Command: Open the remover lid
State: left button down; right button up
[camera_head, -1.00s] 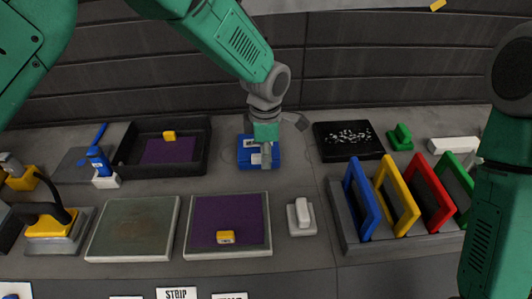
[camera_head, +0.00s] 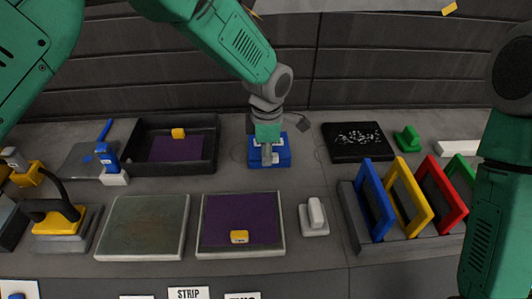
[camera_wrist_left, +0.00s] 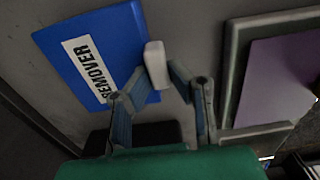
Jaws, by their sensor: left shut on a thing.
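The blue remover box (camera_head: 283,160) sits at the back middle of the bench in the head view. In the left wrist view, the box (camera_wrist_left: 75,30) carries a white REMOVER label (camera_wrist_left: 92,70). A pale handle-like block (camera_wrist_left: 155,65) stands at the box's edge, between my left gripper's fingers (camera_wrist_left: 160,85). My left gripper (camera_head: 267,158) comes down over the box in the head view and is shut on this block. The gripper hides part of the box, and I cannot tell whether the lid is raised. My right arm shows at the right, its gripper out of view.
A black tray (camera_head: 213,150) with a purple sheet lies left of the box. A dark board (camera_head: 350,155) lies right of it. A white-handled block (camera_head: 314,222) and a rack of coloured frames (camera_head: 420,244) stand in front, with a purple panel (camera_head: 215,215).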

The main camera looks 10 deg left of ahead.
pick_arm(q)
jog(key=shift+w+d+r, duration=0.15)
jog(key=shift+d+r, duration=0.1)
jog(key=shift+d, duration=0.15)
jog(key=shift+w+r+g+p, duration=0.15)
jog(key=shift+r+g+p, duration=0.35)
jog(key=shift+r+p, duration=0.1)
jog(key=shift+w+r+g+h+p, duration=0.3)
jog(key=shift+r+g+h+p, duration=0.1)
jog(key=shift+r+g, duration=0.2)
jog(key=shift+w+a+r+g, duration=0.15)
jog(key=shift+w+r+g, duration=0.3)
jog(key=shift+r+g, duration=0.35)
jog(key=shift+w+a+r, duration=0.2)
jog(key=shift+w+r, duration=0.55)
jog(key=shift+r, duration=0.15)
